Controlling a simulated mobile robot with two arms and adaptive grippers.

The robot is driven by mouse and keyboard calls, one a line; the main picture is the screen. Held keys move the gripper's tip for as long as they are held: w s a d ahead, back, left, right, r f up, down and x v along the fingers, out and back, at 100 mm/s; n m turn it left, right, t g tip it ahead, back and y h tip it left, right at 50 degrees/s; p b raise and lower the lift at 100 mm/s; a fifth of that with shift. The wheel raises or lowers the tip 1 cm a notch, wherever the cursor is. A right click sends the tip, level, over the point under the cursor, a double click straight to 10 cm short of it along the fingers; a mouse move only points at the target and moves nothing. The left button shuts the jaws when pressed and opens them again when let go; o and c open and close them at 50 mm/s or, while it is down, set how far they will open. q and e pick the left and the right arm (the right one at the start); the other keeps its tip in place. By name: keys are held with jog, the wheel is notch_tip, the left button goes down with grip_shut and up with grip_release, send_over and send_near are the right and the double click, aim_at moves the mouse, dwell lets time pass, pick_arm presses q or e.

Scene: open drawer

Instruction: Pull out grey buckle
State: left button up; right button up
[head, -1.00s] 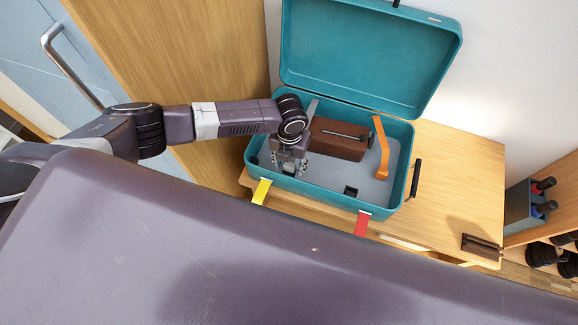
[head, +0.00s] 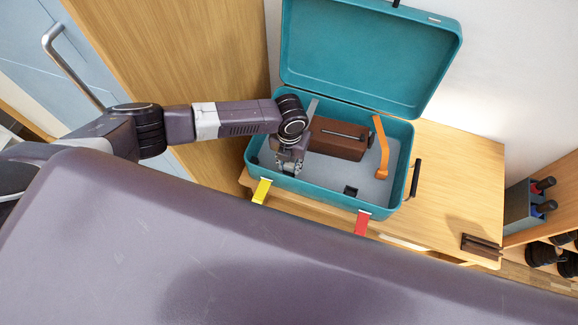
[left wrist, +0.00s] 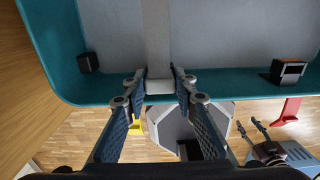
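The grey buckle (left wrist: 160,87) is the end of a wide grey strap (left wrist: 157,40) inside the open teal suitcase (head: 330,202). In the left wrist view it sits between my left gripper's fingertips (left wrist: 160,77), which lie against both its sides. In the head view my left gripper (head: 289,168) points down into the left part of the suitcase and hides the buckle; part of the strap (head: 312,106) shows behind. What looks like my right gripper (left wrist: 250,124) shows low at right in the left wrist view, its fingers apart and empty.
A brown case (head: 337,145) and an orange strap (head: 380,150) are in the suitcase, with a black block (head: 351,191) near the front wall. Yellow (head: 261,190) and red (head: 362,223) latches hang on its front. The wooden top (head: 455,180) is mostly clear at right.

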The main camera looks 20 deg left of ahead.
aim_at(289, 164)
pick_arm(q)
grip_shut()
jog(key=shift+r, duration=0.1)
jog(key=shift+r+p, duration=2.75)
jog(key=shift+r, duration=0.2)
